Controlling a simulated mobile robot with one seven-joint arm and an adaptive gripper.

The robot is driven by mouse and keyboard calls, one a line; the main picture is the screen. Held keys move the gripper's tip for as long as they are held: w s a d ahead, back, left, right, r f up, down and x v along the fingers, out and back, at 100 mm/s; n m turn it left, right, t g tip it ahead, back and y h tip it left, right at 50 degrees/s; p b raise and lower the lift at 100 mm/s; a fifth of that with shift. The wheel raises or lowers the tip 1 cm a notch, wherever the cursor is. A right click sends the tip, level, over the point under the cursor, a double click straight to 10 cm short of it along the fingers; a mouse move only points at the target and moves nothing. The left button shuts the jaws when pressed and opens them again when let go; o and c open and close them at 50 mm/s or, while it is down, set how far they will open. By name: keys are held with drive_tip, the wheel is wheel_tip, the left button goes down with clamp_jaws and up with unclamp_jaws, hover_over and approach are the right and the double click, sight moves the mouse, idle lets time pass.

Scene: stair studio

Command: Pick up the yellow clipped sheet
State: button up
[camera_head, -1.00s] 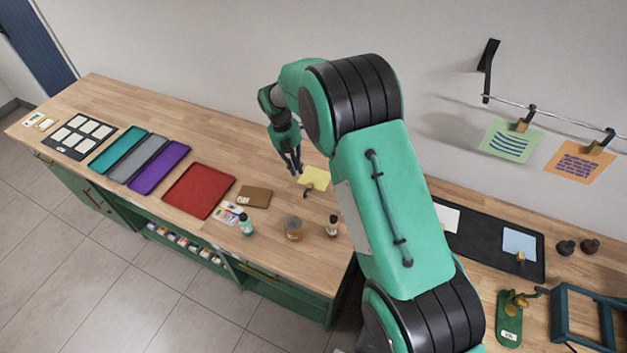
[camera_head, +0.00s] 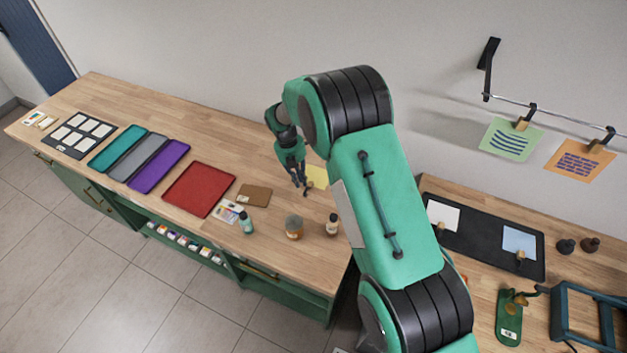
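The yellow clipped sheet (camera_head: 318,176) lies on the wooden worktop, near the wall and left of my arm. My gripper (camera_head: 303,188) points down just over the sheet's left side and hides part of it. A small dark clip shows by the sheet's lower edge, close to the fingertips. The fingers look slightly apart, but they are small and overlap the sheet, so I cannot tell whether they touch it or hold anything.
A red tray (camera_head: 200,190) is to the left. A black tray (camera_head: 480,240) holds white and blue sheets. Green (camera_head: 510,140) and orange (camera_head: 580,161) sheets hang from a wire.

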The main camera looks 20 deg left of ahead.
sight(305, 194)
drive_tip(key=shift+d+f, duration=0.15)
drive_tip(key=shift+f, duration=0.45)
drive_tip(key=shift+f, duration=0.1)
drive_tip(key=shift+s+d+f, duration=0.1)
drive_tip(key=shift+d+f, duration=0.1)
drive_tip(key=shift+f, duration=0.6)
drive_tip(key=shift+w+d+f, duration=0.1)
drive_tip(key=shift+d+f, duration=0.1)
drive_tip(key=shift+f, duration=0.65)
drive_tip(key=shift+s+d+f, duration=0.1)
drive_tip(key=shift+d+f, duration=0.1)
drive_tip(key=shift+f, duration=0.6)
clamp_jaws()
drive_tip(key=shift+r, duration=0.15)
